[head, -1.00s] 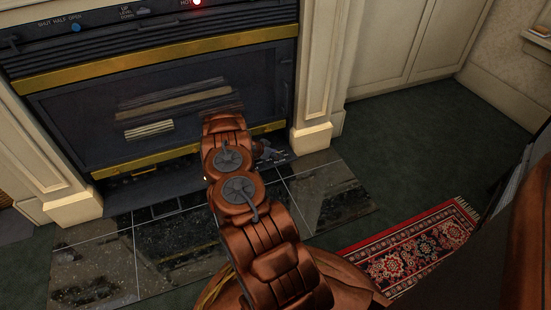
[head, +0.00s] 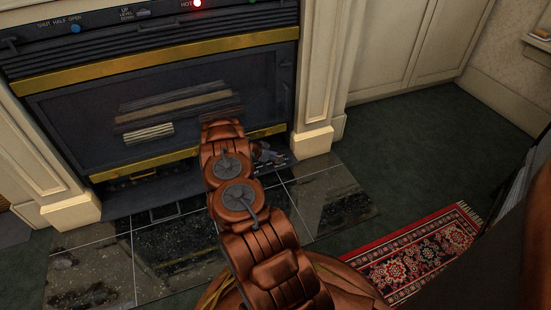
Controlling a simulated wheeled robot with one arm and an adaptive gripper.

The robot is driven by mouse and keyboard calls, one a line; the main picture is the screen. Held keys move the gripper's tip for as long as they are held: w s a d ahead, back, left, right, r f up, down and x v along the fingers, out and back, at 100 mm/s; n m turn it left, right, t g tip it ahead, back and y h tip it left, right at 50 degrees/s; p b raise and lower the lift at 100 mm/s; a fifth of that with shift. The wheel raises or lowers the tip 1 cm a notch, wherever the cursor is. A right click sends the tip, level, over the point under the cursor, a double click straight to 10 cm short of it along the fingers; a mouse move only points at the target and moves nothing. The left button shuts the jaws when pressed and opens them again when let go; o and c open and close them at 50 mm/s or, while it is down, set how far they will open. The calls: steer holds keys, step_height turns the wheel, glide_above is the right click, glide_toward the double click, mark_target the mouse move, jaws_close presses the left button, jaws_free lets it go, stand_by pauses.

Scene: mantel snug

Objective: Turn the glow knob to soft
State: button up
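The glow knob cannot be made out for certain. A small dark strip with pale marks (head: 272,160) lies low at the right foot of the fireplace, and any knob there is too small or covered. My gripper (head: 267,153) is at the far end of my copper arm, close to this strip and partly hidden behind the arm. I cannot tell whether it touches anything or whether its fingers are open.
The fireplace's upper panel has a blue knob (head: 75,28) by "SHUT HALF OPEN", a level switch (head: 143,13) and a lit red lamp (head: 197,3). A pale pillar (head: 315,90) stands right of the gripper. Glossy hearth tiles (head: 165,250) and a patterned rug (head: 415,255) lie below.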

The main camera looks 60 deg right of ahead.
steer(key=shift+o, duration=1.1)
steer(key=shift+f, duration=0.1)
steer(key=v, duration=1.2)
